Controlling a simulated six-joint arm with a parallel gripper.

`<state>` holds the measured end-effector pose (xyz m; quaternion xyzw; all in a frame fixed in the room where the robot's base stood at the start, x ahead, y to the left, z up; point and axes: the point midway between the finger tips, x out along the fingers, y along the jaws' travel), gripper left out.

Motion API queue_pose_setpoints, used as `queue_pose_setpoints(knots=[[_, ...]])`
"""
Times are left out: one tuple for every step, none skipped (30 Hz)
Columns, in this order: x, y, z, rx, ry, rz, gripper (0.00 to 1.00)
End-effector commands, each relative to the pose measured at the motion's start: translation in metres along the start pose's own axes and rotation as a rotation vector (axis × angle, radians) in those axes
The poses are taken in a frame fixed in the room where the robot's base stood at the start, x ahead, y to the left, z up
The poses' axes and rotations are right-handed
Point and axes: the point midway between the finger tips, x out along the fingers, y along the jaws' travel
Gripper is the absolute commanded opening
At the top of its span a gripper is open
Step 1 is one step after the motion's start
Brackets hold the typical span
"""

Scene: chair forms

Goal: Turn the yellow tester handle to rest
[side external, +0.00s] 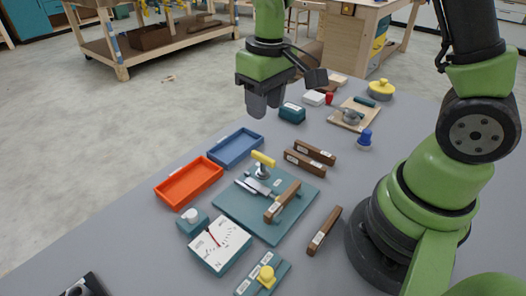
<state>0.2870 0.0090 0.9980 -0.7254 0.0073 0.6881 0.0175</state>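The yellow tester handle (263,159) is a short bar on top of a metal post. It stands on a teal base plate (247,221) in the middle of the table. A metal fixture (254,187) and a brown wooden piece (283,202) are on the same plate. A white dial (220,243) with a red needle stands at the plate's front left corner. My gripper (259,110) points down, in the air above and behind the handle in the picture, and does not touch it. Its dark fingers overlap in this view, so I cannot see a gap.
A blue tray (236,137) and an orange tray (187,200) lie left of the plate. Brown wooden bars (305,163) lie to its right. A teal block with a yellow knob (266,274) is in front. Several small items stand at the back right.

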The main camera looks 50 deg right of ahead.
Motion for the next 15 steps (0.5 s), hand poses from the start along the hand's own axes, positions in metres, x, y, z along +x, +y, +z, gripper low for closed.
queue_pose_setpoints(knots=[[0.011,0.001,-0.002,-0.015,-0.025,0.006,0.38],[0.015,0.001,-0.003,-0.022,-0.034,0.009,0.38],[0.020,0.001,-0.004,-0.028,-0.043,0.012,0.38],[0.022,0.001,-0.004,-0.032,-0.048,0.013,0.38],[0.025,0.001,-0.004,-0.035,-0.051,0.014,0.38],[0.028,0.001,-0.004,-0.038,-0.054,0.015,0.38],[0.030,0.002,-0.004,-0.038,-0.056,0.015,0.38],[0.033,0.002,-0.004,-0.038,-0.057,0.015,0.38],[0.038,0.002,-0.003,-0.038,-0.058,0.015,0.38],[0.043,0.002,-0.003,-0.037,-0.059,0.015,0.38],[0.047,0.002,-0.003,-0.036,-0.059,0.015,0.38],[0.055,0.002,-0.002,-0.037,-0.060,0.015,0.38],[0.061,0.002,-0.002,-0.038,-0.060,0.015,0.38],[0.067,0.002,-0.001,-0.037,-0.060,0.015,0.38],[0.075,0.002,0.000,-0.036,-0.061,0.014,0.38]])
